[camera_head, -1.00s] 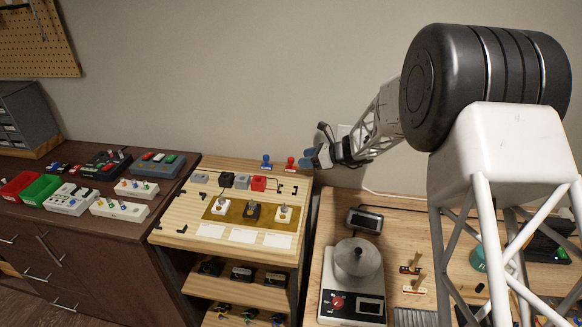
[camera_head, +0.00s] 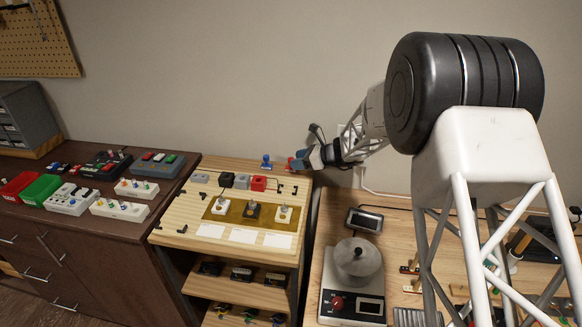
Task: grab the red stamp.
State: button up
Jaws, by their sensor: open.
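The red stamp (camera_head: 290,163) stands at the back right edge of the light wooden bench (camera_head: 183,222). Only a small part of it shows, because my gripper covers most of it. My gripper (camera_head: 299,160) is open, with its blue-grey fingertips at the stamp from the right. I cannot tell whether the fingers are around the stamp or only in front of it. A blue stamp (camera_head: 266,161) stands upright just left of the red one.
A red block (camera_head: 258,184) and grey and black blocks (camera_head: 226,180) sit in front of the stamps. A mustard mat (camera_head: 232,212) holds several small pedals. A hot plate with a metal pot (camera_head: 355,262) stands at lower right. The wall is close behind.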

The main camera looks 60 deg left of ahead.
aim_at(287, 167)
jog(key=shift+x, duration=2.6)
jog(key=c, duration=1)
jog(key=shift+r, duration=0.1)
jog(key=shift+r, duration=0.55)
jog(key=shift+d+r, duration=0.25)
jog(key=shift+r, duration=0.9)
jog(key=s+d, duration=0.2)
jog(key=d, duration=0.2)
jog(key=s+d+r, duration=0.1)
jog(key=s+d, duration=0.1)
jog(key=d, duration=0.3)
jog(key=s+d, duration=0.3)
jog(key=d, duration=0.1)
jog(key=shift+d+r, duration=0.2)
jog(key=shift+d, duration=0.2)
